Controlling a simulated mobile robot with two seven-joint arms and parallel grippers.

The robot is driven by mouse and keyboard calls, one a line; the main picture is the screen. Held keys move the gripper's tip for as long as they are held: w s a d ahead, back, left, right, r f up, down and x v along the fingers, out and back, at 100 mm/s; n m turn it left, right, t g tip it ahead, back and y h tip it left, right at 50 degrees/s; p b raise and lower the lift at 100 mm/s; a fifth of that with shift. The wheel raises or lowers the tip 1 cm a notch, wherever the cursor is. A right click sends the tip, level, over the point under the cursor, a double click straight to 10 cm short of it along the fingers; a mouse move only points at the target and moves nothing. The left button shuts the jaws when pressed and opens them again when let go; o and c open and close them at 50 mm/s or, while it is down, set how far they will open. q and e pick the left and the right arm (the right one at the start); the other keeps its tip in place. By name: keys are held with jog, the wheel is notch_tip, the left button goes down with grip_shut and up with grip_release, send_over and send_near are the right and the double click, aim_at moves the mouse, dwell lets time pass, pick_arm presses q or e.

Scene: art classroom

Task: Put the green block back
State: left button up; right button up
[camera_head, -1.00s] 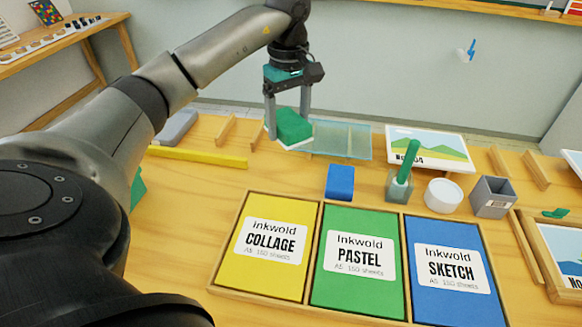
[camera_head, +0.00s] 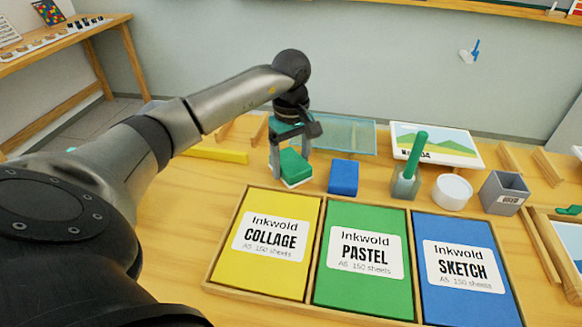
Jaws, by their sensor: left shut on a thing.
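The green block (camera_head: 295,166), with a pale underside, is between the fingers of my left gripper (camera_head: 290,163), which is shut on it. It is just left of the blue block (camera_head: 343,177), with a small gap between them, low over or on the wooden table (camera_head: 185,215); I cannot tell whether it touches the table. The blue block stands behind the yellow and green pads. My right gripper is not in view.
A wooden tray (camera_head: 211,273) holds yellow, green and blue paper pads in front. A holder with a green stick (camera_head: 405,187), a white round tub (camera_head: 452,191) and a grey box (camera_head: 503,192) stand right of the blue block. A glassy teal panel (camera_head: 345,136) lies behind.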

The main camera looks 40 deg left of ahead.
aim_at(291, 161)
pick_arm(q)
jog(key=shift+f, duration=0.45)
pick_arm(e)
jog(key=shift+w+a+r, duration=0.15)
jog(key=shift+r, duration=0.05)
pick_arm(q)
jog(key=shift+f, duration=0.15)
jog(key=o, duration=1.3)
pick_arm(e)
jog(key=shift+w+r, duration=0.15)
pick_arm(q)
jog(key=shift+r, duration=0.2)
notch_tip(291, 161, up, 10)
jog(key=p, duration=0.3)
jog(key=shift+r+p, duration=0.4)
jog(key=shift+r, duration=0.55)
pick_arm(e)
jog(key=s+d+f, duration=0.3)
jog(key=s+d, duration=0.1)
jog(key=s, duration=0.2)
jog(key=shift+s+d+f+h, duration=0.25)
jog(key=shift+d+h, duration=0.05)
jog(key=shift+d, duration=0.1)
